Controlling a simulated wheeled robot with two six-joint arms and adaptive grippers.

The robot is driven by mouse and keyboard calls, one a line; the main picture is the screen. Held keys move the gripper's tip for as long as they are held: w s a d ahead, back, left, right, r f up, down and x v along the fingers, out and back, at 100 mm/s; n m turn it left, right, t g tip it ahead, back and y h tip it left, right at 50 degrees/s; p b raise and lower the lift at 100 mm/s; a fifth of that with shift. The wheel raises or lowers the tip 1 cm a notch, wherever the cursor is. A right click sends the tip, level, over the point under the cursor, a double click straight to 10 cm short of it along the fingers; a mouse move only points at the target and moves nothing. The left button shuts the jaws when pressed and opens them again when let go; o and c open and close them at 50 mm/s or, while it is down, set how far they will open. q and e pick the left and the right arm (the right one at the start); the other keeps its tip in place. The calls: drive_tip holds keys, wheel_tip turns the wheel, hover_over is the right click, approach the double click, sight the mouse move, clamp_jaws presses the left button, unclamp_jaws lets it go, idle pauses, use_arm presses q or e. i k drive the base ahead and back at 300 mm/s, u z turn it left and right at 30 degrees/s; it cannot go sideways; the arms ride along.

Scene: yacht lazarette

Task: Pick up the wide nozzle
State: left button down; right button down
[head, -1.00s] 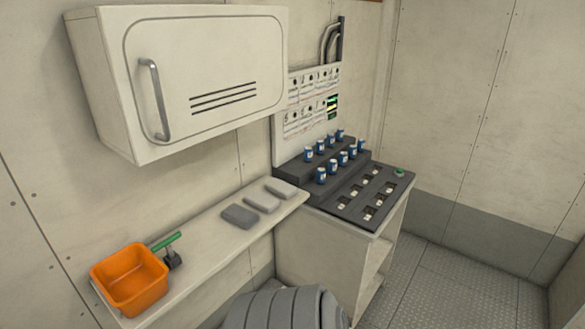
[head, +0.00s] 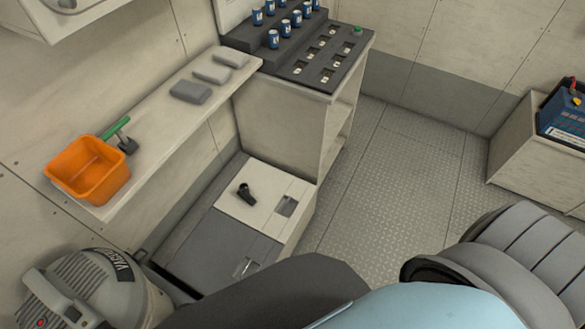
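A small black piece (head: 246,193), which looks like a nozzle, lies on the pale lid (head: 262,213) of a low locker beneath the shelf. It is small in the picture, and I cannot tell surely whether it is the wide nozzle. A grey vacuum cleaner (head: 85,290) labelled with a dark plate stands at the lower left. Neither of my grippers is in view.
An orange bin (head: 88,170) and a green-handled tool (head: 118,133) sit on the wall shelf (head: 165,130) with several grey pads. A cabinet (head: 287,125) carries blue cans. A blue battery (head: 565,115) stands at right. Open metal floor (head: 375,190) lies between.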

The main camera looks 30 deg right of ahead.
sight(244, 193)
drive_tip(key=z, duration=0.85)
drive_tip(key=k, duration=0.65)
drive_tip(key=z, duration=0.75)
drive_tip(key=k, duration=0.5)
drive_tip(key=z, duration=0.9)
drive_tip(key=i, duration=1.9)
drive_tip(key=u, duration=0.45)
drive_tip(key=i, duration=1.05)
drive_tip(key=u, duration=1.55)
drive_tip(key=i, duration=0.85)
drive_tip(key=u, duration=1.05)
drive_tip(key=i, duration=0.65)
